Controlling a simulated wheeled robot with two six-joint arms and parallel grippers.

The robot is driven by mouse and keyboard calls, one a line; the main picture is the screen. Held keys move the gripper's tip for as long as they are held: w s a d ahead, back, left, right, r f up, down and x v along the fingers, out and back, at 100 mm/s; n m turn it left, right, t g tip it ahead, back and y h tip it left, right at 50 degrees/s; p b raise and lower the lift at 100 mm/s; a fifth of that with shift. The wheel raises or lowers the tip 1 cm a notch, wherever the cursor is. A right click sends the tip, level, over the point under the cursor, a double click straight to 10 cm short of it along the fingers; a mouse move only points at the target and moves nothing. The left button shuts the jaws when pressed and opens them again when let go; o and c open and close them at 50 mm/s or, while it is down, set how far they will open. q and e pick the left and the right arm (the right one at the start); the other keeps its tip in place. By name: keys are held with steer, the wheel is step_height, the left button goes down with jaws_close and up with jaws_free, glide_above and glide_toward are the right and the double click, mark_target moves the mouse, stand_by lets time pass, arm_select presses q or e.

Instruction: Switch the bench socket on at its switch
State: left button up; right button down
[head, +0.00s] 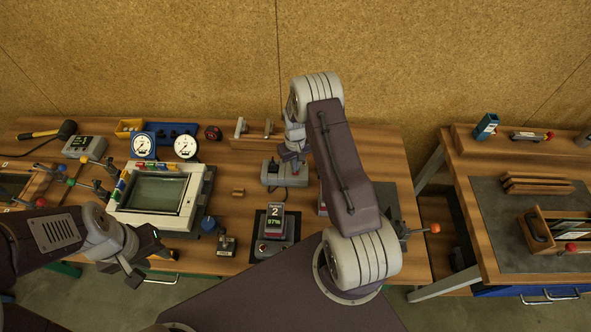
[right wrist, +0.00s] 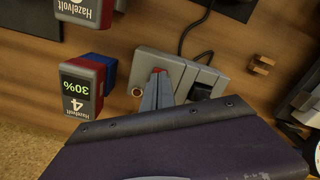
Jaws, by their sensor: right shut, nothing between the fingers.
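The bench socket (head: 272,178) is a grey box on the wooden bench, below my right gripper (head: 293,155) in the head view. In the right wrist view the socket (right wrist: 148,62) has a red part at its switch (right wrist: 157,70) and a black plug (right wrist: 203,88) with a dark cable. My right gripper (right wrist: 160,88) is shut and empty, its tips at or just over the switch. I cannot tell whether they touch it, and they hide part of it. My left gripper (head: 146,260) is open and empty near the bench's front edge.
A battery pack marked 2 (head: 275,218) stands in a charger before the socket. Another pack marked 4 (right wrist: 82,98) is beside the socket in the wrist view. A second bench (head: 490,230) stands right.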

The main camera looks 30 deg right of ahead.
steer(key=shift+f+b, duration=0.65)
steer(key=shift+f, duration=0.15)
steer(key=shift+s+f, duration=0.1)
stand_by(0.3)
step_height(320, 180, up, 7)
steer(key=p, duration=0.4)
steer(key=shift+p, duration=0.35)
